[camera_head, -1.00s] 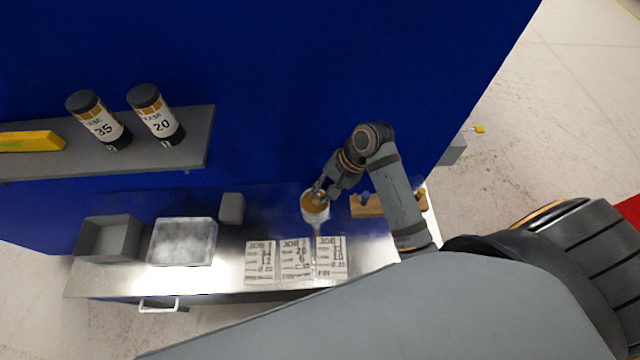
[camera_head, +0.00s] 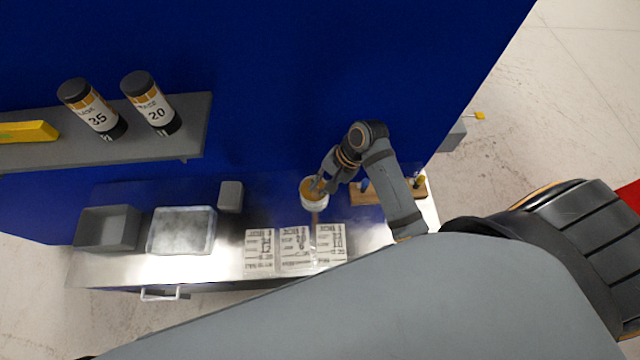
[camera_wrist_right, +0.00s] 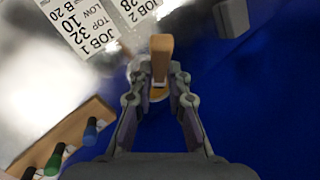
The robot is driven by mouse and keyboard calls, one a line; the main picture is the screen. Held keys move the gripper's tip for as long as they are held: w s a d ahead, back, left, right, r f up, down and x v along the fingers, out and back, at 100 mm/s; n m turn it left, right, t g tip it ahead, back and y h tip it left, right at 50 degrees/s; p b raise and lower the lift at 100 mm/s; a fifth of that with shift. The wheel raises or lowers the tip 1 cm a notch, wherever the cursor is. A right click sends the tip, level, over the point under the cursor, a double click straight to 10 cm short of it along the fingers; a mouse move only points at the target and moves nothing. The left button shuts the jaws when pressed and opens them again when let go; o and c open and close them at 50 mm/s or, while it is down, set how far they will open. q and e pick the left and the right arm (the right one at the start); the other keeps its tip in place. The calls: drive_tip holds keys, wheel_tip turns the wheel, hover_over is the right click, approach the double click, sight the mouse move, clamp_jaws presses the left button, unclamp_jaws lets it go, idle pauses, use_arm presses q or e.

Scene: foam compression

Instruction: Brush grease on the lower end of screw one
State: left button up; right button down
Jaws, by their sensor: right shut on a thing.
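My right gripper (camera_head: 318,186) is at the white tub of amber grease (camera_head: 315,203), over its mouth. It is shut on a brush with a wooden handle (camera_wrist_right: 161,48), seen in the right wrist view between the fingertips (camera_wrist_right: 160,80). The tub lies behind the gripper there, with a little of the amber showing. The brush's bristles are hidden, so I cannot tell whether they touch the grease. I cannot make out screw one in either view. My left gripper is not in view.
A wooden rack (camera_head: 395,189) with coloured handles stands right of the tub. Job cards (camera_head: 297,248) lie in front. A grey bin (camera_head: 108,229), a pale tray (camera_head: 182,231) and a grey block (camera_head: 231,196) stand left. A shelf (camera_head: 190,130) holds two canisters.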

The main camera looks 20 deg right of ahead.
drive_tip(key=shift+s+f, duration=0.1)
drive_tip(key=shift+f, duration=0.5)
idle(1.5)
wheel_tip(320, 180, up, 7)
idle(0.7)
idle(0.6)
